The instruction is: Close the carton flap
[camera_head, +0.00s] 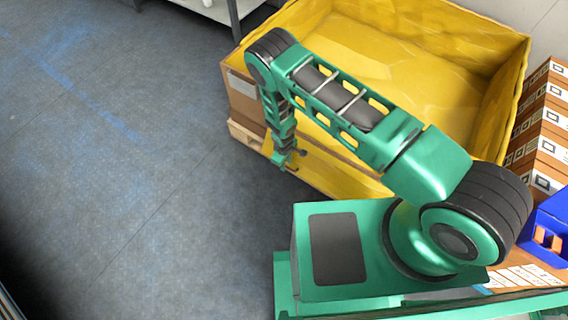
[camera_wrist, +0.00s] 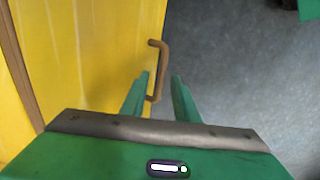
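A large yellow-lined carton (camera_head: 440,45) stands open at the top. A yellow flap (camera_head: 325,177) hangs outside its near side, below the brown edge; it fills the left of the wrist view (camera_wrist: 95,55). A brown bar handle (camera_wrist: 164,58) sticks out from the flap's edge. My gripper (camera_wrist: 161,78) is open, its two green fingers pointing toward the handle. The handle's lower end appears between the fingertips, nearer the left one; I cannot tell whether they touch. In the head view my gripper (camera_head: 284,163) is low beside the flap's left end. My arm hides part of the carton.
The carton rests on a wooden pallet (camera_head: 246,137). Stacked brown boxes (camera_head: 545,130) and a blue crate (camera_head: 552,222) stand at the right. A grey table leg (camera_head: 234,20) is at the top. The grey floor (camera_head: 120,170) on the left is clear.

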